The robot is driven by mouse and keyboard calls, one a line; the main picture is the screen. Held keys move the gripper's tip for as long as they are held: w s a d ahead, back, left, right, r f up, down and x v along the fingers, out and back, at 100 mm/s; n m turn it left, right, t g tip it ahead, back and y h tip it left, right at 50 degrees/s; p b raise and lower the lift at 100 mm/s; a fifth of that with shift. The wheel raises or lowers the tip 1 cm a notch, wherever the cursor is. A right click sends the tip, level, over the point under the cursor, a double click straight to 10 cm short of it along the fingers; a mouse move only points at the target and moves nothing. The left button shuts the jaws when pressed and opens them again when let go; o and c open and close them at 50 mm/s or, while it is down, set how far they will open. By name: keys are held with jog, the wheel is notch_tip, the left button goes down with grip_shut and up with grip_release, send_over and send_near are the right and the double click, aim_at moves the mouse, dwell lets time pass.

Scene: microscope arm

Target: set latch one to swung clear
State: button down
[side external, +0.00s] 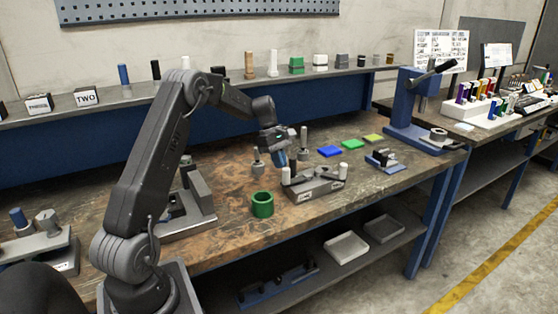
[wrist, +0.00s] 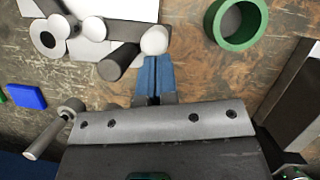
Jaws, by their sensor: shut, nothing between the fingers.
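A latch fixture with a light grey base (side external: 318,190) stands on the bench; it also shows in the wrist view (wrist: 90,48). It carries dark arms and posts, with white knobs at its left end (side external: 286,176) and right end (side external: 344,169). In the wrist view a dark latch arm (wrist: 125,30) ends in a white round knob (wrist: 154,40). I cannot read which latch is number one. My gripper (side external: 280,160) has blue fingers, shut and empty. In the wrist view the fingertips (wrist: 155,60) are close to the white knob; whether they touch it is unclear.
A green ring (side external: 262,204) stands left of the fixture, also seen in the wrist view (wrist: 236,22). Blue (side external: 329,151) and green (side external: 353,145) pads lie at the back. Bare bench lies in front.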

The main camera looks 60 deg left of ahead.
jog(key=shift+s+d+n, duration=0.1)
jog(key=shift+d+n, duration=0.2)
jog(key=shift+n, duration=0.1)
jog(key=shift+s+d+n+t, duration=0.1)
jog(key=shift+d+n+t, duration=0.4)
jog(key=shift+d+n, duration=0.4)
jog(key=shift+w+d+f+n+t+y, duration=0.1)
jog(key=shift+w+d+n+t+y, duration=0.2)
jog(key=shift+d+n, duration=0.75)
jog(key=shift+w+d+r+n+t+y, duration=0.1)
jog(key=shift+w+d+n+t+y, duration=0.2)
jog(key=shift+d+n, duration=0.7)
jog(key=shift+w+d+f+n+t+y, duration=0.1)
jog(key=shift+w+d+n+t+y, duration=0.25)
jog(key=shift+d+n, duration=0.7)
jog(key=shift+a, duration=0.2)
jog(key=shift+s, duration=0.1)
